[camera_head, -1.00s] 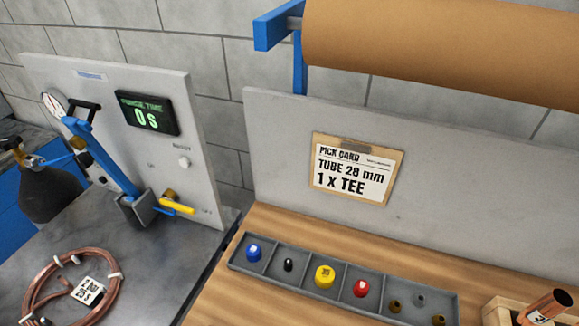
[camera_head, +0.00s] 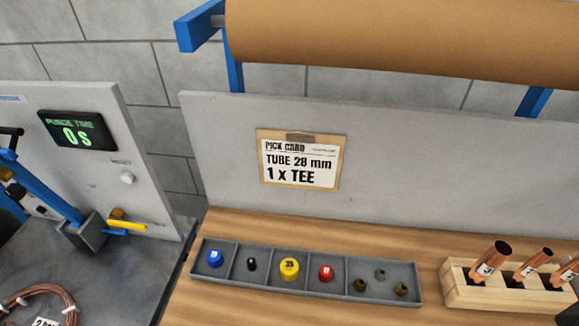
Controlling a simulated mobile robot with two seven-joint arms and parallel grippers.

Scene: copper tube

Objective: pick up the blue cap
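The blue cap (camera_head: 215,258) sits in the leftmost compartment of a long grey divided tray (camera_head: 333,290) on the wooden bench. It has a light mark on its top. Nothing touches it except the tray. Neither of my grippers shows in the head view.
The same tray holds a small black cap (camera_head: 251,264), a yellow cap (camera_head: 289,268), a red cap (camera_head: 326,273) and several small fittings (camera_head: 380,275). A wooden rack (camera_head: 457,284) with copper tubes stands to the right. A blue-armed panel station (camera_head: 40,190) stands at the left.

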